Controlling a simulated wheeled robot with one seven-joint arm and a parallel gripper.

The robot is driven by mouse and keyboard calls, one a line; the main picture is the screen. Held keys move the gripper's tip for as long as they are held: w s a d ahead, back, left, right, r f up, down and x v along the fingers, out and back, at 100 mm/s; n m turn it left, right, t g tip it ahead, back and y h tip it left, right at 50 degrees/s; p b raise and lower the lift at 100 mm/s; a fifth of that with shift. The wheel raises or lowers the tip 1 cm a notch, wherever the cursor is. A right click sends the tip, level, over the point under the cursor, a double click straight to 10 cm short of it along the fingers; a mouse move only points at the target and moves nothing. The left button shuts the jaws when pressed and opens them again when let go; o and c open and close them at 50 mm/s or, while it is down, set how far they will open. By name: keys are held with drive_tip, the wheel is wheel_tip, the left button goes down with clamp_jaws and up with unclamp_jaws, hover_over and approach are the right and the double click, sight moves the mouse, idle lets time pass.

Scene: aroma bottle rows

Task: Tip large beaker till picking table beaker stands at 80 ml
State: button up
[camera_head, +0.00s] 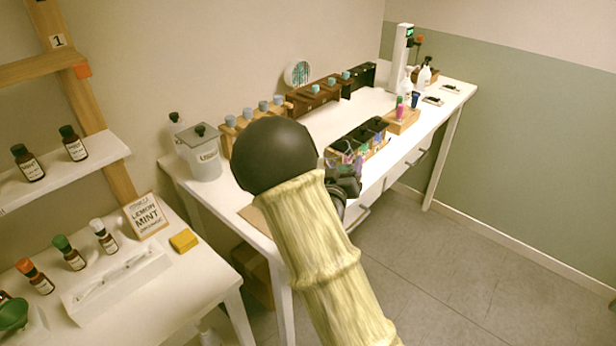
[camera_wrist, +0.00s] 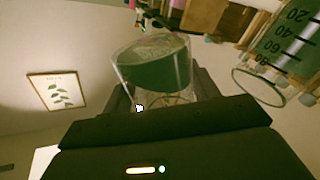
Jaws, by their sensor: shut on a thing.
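In the wrist view my gripper (camera_wrist: 164,92) is shut on a clear beaker (camera_wrist: 122,72) holding dark green liquid. The picture is turned over there, with table things at the top. The held beaker looks tilted; its liquid lies at an angle to its wall. A second clear beaker (camera_wrist: 256,86) with 20, 40, 60 and 80 marks is at the right, apart from my gripper. Its green tint reaches roughly the 60 to 80 marks; the exact level is unclear. In the head view my gripper (camera_head: 346,186) is over the long white table, mostly behind my arm, and the beakers cannot be made out.
The long white table (camera_head: 448,93) carries racks of capped bottles (camera_head: 313,97), a lidded white canister (camera_head: 203,160) and a tall stand (camera_head: 401,55). A nearer table (camera_head: 175,285) holds bottles, a LEMON MINT sign (camera_head: 146,215) and a yellow block (camera_head: 184,240).

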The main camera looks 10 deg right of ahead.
drive_tip(key=shift+s+d+f+m+b, duration=0.2)
drive_tip(key=shift+d+m+b, duration=0.25)
drive_tip(key=shift+m+b, duration=0.5)
drive_tip(key=m+b, duration=0.1)
drive_tip(key=d+m+b, duration=0.1)
drive_tip(key=m, duration=0.1)
drive_tip(key=shift+s+d+r+m+g, duration=0.2)
drive_tip(key=shift+s+m+g, duration=0.05)
drive_tip(key=shift+s+g, duration=0.15)
drive_tip(key=shift+w, duration=0.1)
drive_tip(key=shift+s+d+r, duration=0.2)
drive_tip(key=shift+d+r, duration=0.25)
drive_tip(key=shift+r, duration=0.2)
drive_tip(key=d+r, duration=0.1)
drive_tip(key=s+d+r+p, duration=0.1)
drive_tip(key=d+r, duration=0.1)
drive_tip(key=r, duration=0.1)
drive_tip(key=shift+s+d+p, duration=0.3)
drive_tip(key=shift+s+p, duration=0.05)
drive_tip(key=shift+f, duration=0.1)
